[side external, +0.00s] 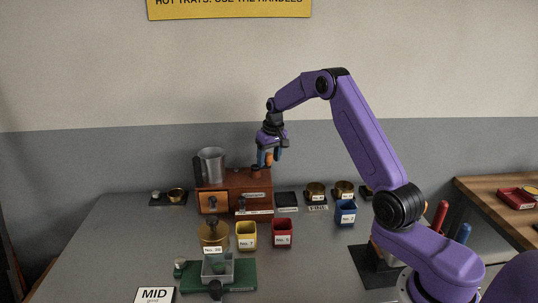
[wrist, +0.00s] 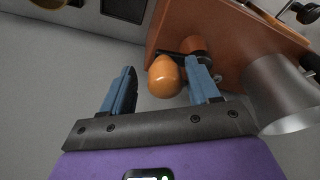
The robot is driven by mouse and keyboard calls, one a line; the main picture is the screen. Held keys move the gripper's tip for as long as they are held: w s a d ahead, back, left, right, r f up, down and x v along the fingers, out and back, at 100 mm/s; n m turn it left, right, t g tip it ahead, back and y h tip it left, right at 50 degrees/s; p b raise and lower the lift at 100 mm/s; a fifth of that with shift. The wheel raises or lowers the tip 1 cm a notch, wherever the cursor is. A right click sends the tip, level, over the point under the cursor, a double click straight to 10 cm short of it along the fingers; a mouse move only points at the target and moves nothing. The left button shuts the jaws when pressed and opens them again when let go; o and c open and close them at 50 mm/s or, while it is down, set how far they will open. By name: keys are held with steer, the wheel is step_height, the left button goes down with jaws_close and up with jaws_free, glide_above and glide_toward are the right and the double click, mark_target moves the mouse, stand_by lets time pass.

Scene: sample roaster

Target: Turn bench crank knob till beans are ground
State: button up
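The bench grinder (side external: 240,184) is a brown box with a grey hopper (side external: 211,163) and a light wooden drawer front (side external: 213,203). Its orange crank knob (wrist: 164,77) stands between my gripper's blue fingers in the wrist view, nearer the right finger, with a visible gap to the left one. The dark crank arm and round hub (wrist: 193,45) lie just behind it. My gripper (wrist: 161,68) is open, with its fingers apart on either side of the knob. In the side view my gripper (side external: 267,160) is above the right end of the grinder. Whether the right finger touches the knob is unclear.
A yellow bin (side external: 246,236), a red bin (side external: 282,233) and a blue bin (side external: 345,212) stand on the grey bench. A green-based device (side external: 240,278) is at the front. Brass cups (side external: 316,192) stand right of the grinder. The bench's left part is mostly clear.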

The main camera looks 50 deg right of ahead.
steer(key=shift+w+a, duration=0.2)
steer(key=shift+a, duration=0.2)
steer(key=shift+w+r, duration=0.1)
steer(key=shift+r, duration=0.1)
steer(key=shift+w+d+v, duration=0.1)
steer(key=shift+w+v, duration=0.15)
steer(key=shift+v, duration=1)
steer(key=shift+w+d+v, duration=0.15)
steer(key=shift+w+v, duration=0.1)
steer(key=shift+v, duration=0.95)
steer(key=shift+w+d+v, duration=0.1)
steer(key=shift+w+v, duration=0.15)
steer(key=shift+v, duration=1)
steer(key=shift+s+r, duration=0.15)
steer(key=shift+r, duration=0.05)
